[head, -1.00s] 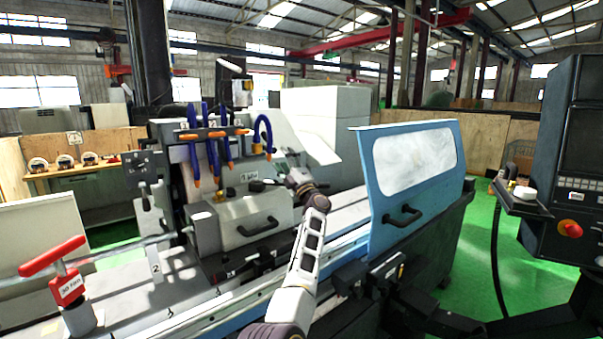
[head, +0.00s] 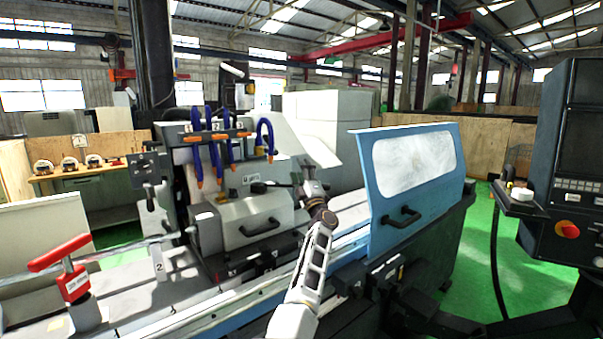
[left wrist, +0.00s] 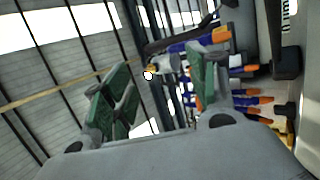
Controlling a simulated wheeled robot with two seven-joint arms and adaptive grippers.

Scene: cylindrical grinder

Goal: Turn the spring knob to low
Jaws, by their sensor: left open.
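A small black knob or lever (head: 259,187) sits beside a white label on the grey grinder housing in the head view. I cannot tell for sure that it is the spring knob, and its setting marks are too small to read. My left gripper (head: 308,166) is just right of that part, apart from the housing, pointing upward. In the left wrist view the green-padded fingers (left wrist: 158,88) are spread with nothing between them. My right gripper is not in view.
Blue and orange coolant hoses (head: 218,150) hang above the housing, and show behind the fingers in the left wrist view. A handled grey block (head: 252,222) lies below the knob. The blue door (head: 415,175) stands to the right. A red-handled clamp (head: 72,282) is at the left.

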